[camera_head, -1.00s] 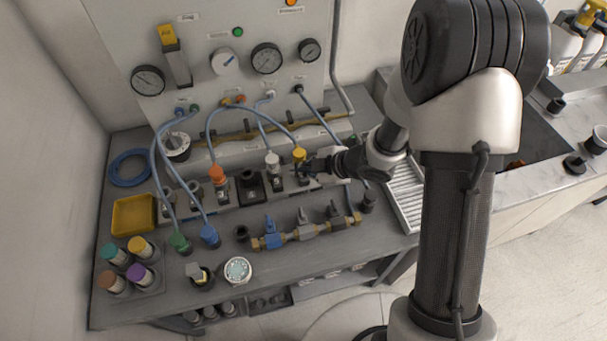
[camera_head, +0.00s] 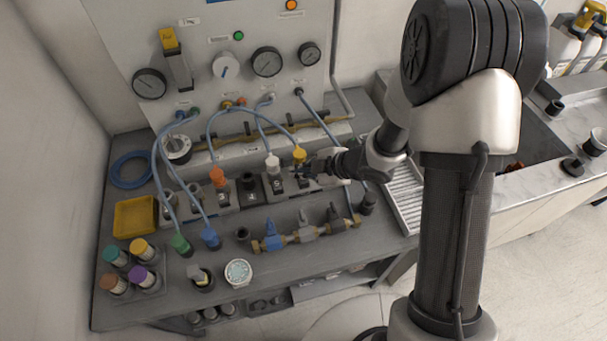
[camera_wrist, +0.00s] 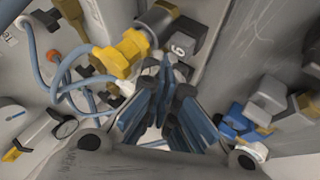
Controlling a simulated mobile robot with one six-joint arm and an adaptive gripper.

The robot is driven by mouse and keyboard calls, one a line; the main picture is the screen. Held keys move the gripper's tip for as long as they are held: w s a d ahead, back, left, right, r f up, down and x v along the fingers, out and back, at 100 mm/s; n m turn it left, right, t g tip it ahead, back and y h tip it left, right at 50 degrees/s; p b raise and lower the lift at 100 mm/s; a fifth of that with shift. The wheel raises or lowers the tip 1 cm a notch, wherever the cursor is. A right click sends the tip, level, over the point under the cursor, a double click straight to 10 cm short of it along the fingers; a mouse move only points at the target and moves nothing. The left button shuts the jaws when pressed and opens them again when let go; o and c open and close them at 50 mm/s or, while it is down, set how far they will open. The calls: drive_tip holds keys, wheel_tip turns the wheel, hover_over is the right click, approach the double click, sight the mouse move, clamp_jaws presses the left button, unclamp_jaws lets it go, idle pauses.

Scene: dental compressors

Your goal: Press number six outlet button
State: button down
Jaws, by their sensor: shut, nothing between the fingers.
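The number six outlet block (camera_wrist: 180,44), a dark block marked 6, shows in the wrist view just above and right of my fingertips. A yellow connector (camera_wrist: 125,53) is fitted at its left end. In the head view the same yellow connector (camera_head: 299,154) stands at the right of the outlet row, and my gripper (camera_head: 309,170) reaches in from the right beside it. In the wrist view my gripper (camera_wrist: 166,66) is shut and empty, its fingertips close to the block. I cannot tell whether they touch it. My gripper partly hides the block in the head view.
Outlet blocks with an orange (camera_head: 217,175) and a white connector (camera_head: 272,161) stand to the left. Blue hoses (camera_head: 210,125) loop up to the gauge panel (camera_head: 205,72). A valve manifold (camera_head: 305,234) lies in front. Bare bench (camera_head: 325,258) shows before it.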

sight(302, 180)
drive_tip(key=shift+r, duration=0.3)
wheel_tip(302, 180, up, 5)
drive_tip(key=p, duration=0.5)
drive_tip(key=shift+r, duration=0.1)
idle(0.8)
